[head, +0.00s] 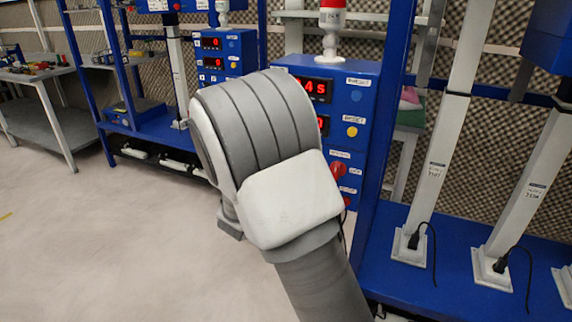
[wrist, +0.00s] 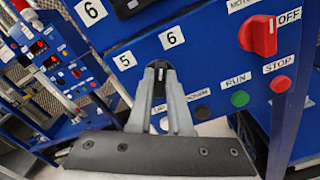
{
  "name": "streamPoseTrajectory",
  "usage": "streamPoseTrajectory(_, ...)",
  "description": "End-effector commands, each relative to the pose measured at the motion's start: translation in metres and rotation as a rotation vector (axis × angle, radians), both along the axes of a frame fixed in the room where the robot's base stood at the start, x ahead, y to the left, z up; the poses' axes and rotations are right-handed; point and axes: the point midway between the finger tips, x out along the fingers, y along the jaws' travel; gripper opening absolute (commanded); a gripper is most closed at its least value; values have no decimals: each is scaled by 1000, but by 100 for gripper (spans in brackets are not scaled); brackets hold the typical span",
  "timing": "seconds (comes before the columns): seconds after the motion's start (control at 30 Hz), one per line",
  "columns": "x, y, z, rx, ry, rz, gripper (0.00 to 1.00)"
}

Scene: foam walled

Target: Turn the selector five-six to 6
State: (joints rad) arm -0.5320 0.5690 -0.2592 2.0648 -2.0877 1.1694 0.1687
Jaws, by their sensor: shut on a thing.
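In the wrist view my gripper (wrist: 160,72) is at the blue panel (wrist: 205,55), its fingers closed on the dark selector knob (wrist: 160,66). The fingers cover most of the knob, and I cannot tell which number it points to. A white 5 label (wrist: 125,60) is to the upper left of the fingers and a white 6 label (wrist: 171,38) is above them. In the head view my arm hides the gripper and the knob; the blue cabinet (head: 362,85) with red displays stands behind it.
A red rotary switch (wrist: 259,35) beside an OFF label is at upper right in the wrist view. A green button (wrist: 240,99) and a red button (wrist: 280,84) lie below it, under RUN and STOP. A blue rack post (head: 385,130) stands right of my arm. The floor (head: 90,240) at left is clear.

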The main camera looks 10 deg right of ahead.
Motion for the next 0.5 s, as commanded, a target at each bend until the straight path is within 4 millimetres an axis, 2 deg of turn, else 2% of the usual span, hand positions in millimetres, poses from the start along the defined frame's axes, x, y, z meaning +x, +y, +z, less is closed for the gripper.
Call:
streamPoseTrajectory(0.1,0,0,-1,2,1,0,0)
streamPoseTrajectory(0.13,0,0,-1,2,1,0,23)
streamPoseTrajectory(0.27,0,0,0,2,1,1,46)
streamPoseTrajectory(0.5,0,0,0,1,1,1,48)
